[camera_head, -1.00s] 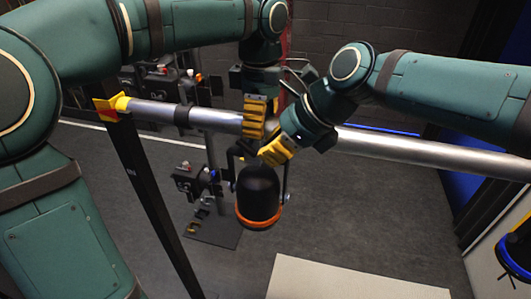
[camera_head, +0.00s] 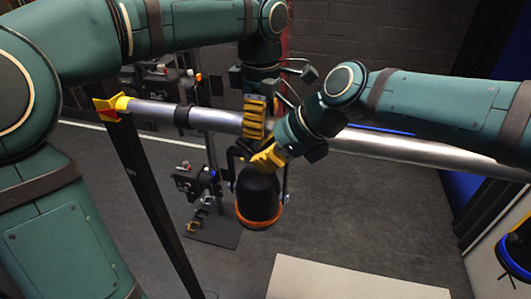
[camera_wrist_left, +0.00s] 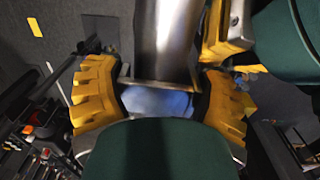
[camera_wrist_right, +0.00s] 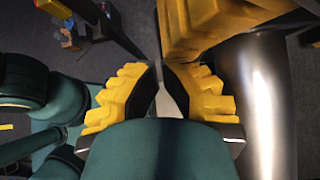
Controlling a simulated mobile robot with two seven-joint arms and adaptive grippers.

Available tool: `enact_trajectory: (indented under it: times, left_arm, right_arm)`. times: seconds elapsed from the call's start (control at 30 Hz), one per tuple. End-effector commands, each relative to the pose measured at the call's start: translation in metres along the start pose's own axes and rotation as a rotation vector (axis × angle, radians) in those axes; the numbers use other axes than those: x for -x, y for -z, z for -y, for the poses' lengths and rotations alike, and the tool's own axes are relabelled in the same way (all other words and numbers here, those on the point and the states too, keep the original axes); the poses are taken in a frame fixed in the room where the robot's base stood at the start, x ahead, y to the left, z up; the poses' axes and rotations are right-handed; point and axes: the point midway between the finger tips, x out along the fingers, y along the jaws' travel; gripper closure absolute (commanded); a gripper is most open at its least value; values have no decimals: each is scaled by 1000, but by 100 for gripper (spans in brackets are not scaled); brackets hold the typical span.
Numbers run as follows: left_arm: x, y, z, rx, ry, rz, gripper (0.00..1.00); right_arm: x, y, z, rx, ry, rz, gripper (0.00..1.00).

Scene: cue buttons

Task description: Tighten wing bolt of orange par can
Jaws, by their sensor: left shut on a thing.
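The orange par can (camera_head: 258,195), a black lamp body with an orange rim, hangs below a silver pipe (camera_head: 385,146). My left gripper (camera_head: 255,118) is at the pipe above the lamp; in the left wrist view its fingers (camera_wrist_left: 160,95) press from both sides on a metal clamp piece (camera_wrist_left: 160,85) at the pipe. My right gripper (camera_head: 267,157) is lower, beside the clamp and just above the lamp. In the right wrist view its fingertips (camera_wrist_right: 160,75) are very close, with a narrow gap. The wing bolt is hidden, so I cannot tell whether it is between them.
A yellow end piece (camera_head: 112,106) caps the pipe's left end on a dark post (camera_head: 150,190). A stand with more lamps (camera_head: 200,185) is behind. A pale board (camera_head: 350,280) lies at the lower front. A blue-rimmed lamp (camera_head: 515,245) is at the right edge.

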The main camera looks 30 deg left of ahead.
Motion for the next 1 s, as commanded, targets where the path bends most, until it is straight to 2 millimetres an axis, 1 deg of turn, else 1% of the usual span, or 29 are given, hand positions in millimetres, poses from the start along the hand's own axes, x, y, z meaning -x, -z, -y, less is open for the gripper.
enact_trajectory:
  times: [0.67,0.87,1.0]
  left_arm:
    - [-1,0,0,-1,3,0,71]
    - [-1,0,0,0,2,0,71]
    - [-1,0,0,0,3,0,71]
  right_arm:
    - [-5,4,0,-2,-1,130,100]
    - [-8,7,0,-4,-1,229,100]
    - [-13,9,1,-9,-1,338,100]
